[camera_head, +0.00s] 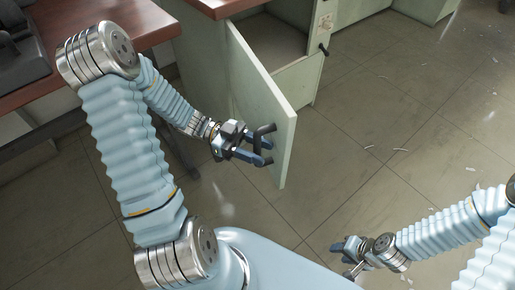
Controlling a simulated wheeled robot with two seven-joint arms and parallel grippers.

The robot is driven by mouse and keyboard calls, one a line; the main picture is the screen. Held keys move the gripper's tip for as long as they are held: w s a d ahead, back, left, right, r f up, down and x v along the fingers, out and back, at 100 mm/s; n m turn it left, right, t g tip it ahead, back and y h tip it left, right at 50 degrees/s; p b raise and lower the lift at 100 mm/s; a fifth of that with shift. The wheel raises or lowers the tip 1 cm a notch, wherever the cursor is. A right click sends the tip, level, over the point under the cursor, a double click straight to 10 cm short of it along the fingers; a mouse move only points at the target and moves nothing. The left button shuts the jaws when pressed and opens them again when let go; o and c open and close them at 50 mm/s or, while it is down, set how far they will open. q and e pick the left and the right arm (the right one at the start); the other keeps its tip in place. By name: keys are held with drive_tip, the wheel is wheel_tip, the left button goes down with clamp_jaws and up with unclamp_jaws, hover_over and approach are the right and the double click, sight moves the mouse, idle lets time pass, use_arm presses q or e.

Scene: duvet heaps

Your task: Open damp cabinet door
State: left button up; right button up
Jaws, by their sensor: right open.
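The pale green cabinet door (258,95) stands swung wide open from the cabinet under the wooden counter. Its dark handle (267,129) is near the free edge. My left gripper (264,149) is at the handle, with its fingers around or beside it; I cannot tell whether they press on it. The cabinet's inside (270,42) shows as an empty-looking shelf space. My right gripper (342,258) is low at the bottom, away from the door, open and empty.
A wooden desk (105,22) with a dark device (22,55) is at the upper left. The tiled floor (400,130) at right is clear except for small scraps.

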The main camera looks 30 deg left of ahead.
use_arm(q)
drive_tip(key=shift+a, duration=0.1)
drive_tip(key=a, duration=1.3)
drive_tip(key=shift+s+a+b, duration=0.2)
drive_tip(key=shift+a+b, duration=0.1)
drive_tip(key=shift+b, duration=0.05)
